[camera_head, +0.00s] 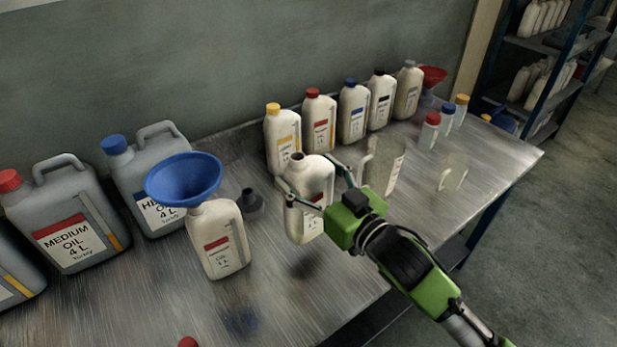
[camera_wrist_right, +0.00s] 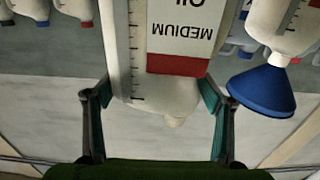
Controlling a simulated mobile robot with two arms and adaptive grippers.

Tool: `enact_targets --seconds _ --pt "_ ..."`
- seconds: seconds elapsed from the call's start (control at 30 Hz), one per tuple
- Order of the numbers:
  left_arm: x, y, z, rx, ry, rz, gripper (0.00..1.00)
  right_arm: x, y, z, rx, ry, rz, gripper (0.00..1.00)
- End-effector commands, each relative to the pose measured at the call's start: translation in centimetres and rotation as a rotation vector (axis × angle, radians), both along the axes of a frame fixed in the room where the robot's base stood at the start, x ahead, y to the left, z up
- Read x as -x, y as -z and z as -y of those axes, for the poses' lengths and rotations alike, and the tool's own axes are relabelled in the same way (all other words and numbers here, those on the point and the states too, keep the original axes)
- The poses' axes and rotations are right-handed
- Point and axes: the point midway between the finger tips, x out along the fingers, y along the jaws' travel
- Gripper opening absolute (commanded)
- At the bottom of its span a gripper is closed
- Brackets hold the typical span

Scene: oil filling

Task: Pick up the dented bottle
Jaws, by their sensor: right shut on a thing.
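A cream bottle (camera_head: 312,178) with an open, capless neck is held upright between the fingers of my right gripper (camera_head: 315,192) in the head view. A dark patch lies on the bench below it, so it appears a little above the surface. In the right wrist view the same bottle (camera_wrist_right: 165,92) appears upside down between the two fingers (camera_wrist_right: 160,110), with a red-banded label reading MEDIUM OIL. I cannot make out a dent on it. My left gripper is not in view.
A blue funnel (camera_head: 184,178) sits on another cream bottle (camera_head: 217,240) to the left. Grey jugs (camera_head: 75,215) stand further left. A row of capped bottles (camera_head: 319,120) stands behind. Clear measuring jugs (camera_head: 384,165) are to the right. The front of the metal bench (camera_head: 270,310) is mostly free.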

Motion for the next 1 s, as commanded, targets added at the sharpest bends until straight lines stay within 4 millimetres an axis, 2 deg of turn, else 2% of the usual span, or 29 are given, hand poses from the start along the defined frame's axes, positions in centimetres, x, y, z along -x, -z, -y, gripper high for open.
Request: enact_targets --seconds 0.13,0.5,0.8,1.0 --pt "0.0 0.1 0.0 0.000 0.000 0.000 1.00 1.6 -1.9 0.0 -0.004 -0.002 0.006 0.29" --pt "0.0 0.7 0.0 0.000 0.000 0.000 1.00 6.2 -3.8 0.1 -0.004 -0.001 0.004 0.29" --pt "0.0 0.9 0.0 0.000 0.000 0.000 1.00 8.7 -4.9 0.1 -0.003 -0.001 0.004 0.29" --pt "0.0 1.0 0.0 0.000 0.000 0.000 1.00 9.7 -5.3 0.1 -0.002 -0.001 0.003 0.29"
